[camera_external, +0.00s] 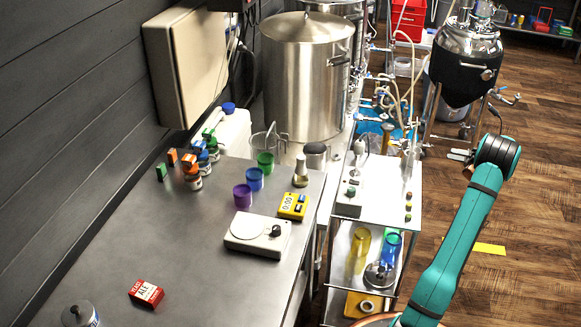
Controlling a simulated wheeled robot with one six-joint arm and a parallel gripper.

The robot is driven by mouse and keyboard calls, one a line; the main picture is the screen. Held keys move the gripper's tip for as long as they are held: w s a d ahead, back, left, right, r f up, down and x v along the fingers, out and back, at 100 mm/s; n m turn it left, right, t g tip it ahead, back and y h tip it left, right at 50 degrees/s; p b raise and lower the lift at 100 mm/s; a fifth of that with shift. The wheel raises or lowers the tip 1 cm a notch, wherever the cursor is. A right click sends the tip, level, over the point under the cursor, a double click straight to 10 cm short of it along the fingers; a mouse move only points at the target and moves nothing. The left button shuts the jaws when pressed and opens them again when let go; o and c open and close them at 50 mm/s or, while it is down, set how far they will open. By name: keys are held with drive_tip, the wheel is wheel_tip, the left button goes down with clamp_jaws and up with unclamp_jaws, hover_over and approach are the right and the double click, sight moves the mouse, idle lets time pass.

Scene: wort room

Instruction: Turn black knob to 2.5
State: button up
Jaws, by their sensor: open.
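The knob's pointer and any scale are too small to read. My gripper (458,156) is at the upper right, beyond the white cart and far to the right of the knob. It is open, points left, and appears empty. It touches nothing that I can see.
A yellow meter (293,206) stands behind the device. Purple (242,197), blue (255,179) and green (265,162) cups are behind it. A white cart (379,190) with a control box (347,202) stands between table and arm. The table's front middle is mostly clear.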

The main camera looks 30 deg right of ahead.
drive_tip(key=v, duration=0.3)
drive_tip(key=shift+s+d, duration=0.1)
drive_tip(key=shift+d, duration=0.05)
drive_tip(key=shift+r, duration=0.1)
